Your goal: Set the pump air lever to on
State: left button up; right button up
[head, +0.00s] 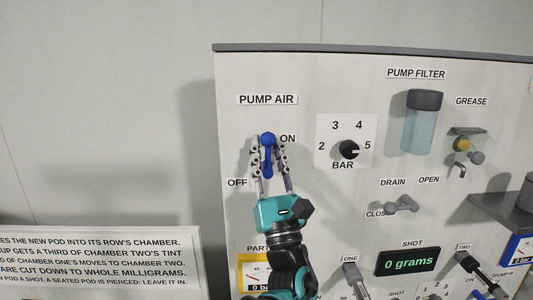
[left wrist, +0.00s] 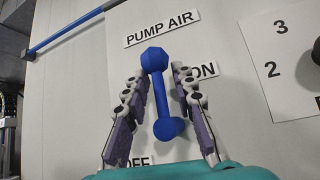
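The pump air lever (head: 268,139) is a blue bar with a faceted knob at its upper end and a round hub at its lower end. It stands nearly upright on the panel under the PUMP AIR label (head: 267,99). The ON label (head: 288,138) is right of the knob and the OFF label (head: 237,183) is lower left of the hub. My left gripper (head: 268,145) is open, with one finger on each side of the lever. In the left wrist view, gaps show between the lever (left wrist: 161,95) and both fingers of the gripper (left wrist: 160,76). My right gripper is not in view.
Right of the lever is the BAR dial (head: 349,149). Farther right are the pump filter (head: 422,122), the grease valve (head: 464,145) and the drain handle (head: 402,204). A text sign (head: 95,262) is at lower left. The panel around the lever is clear.

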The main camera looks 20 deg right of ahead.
pick_arm(q)
jog(key=shift+s, duration=0.5)
jog(key=shift+f, duration=0.2)
jog(key=v, duration=0.7)
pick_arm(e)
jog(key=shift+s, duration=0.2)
pick_arm(q)
jog(key=shift+s, duration=0.2)
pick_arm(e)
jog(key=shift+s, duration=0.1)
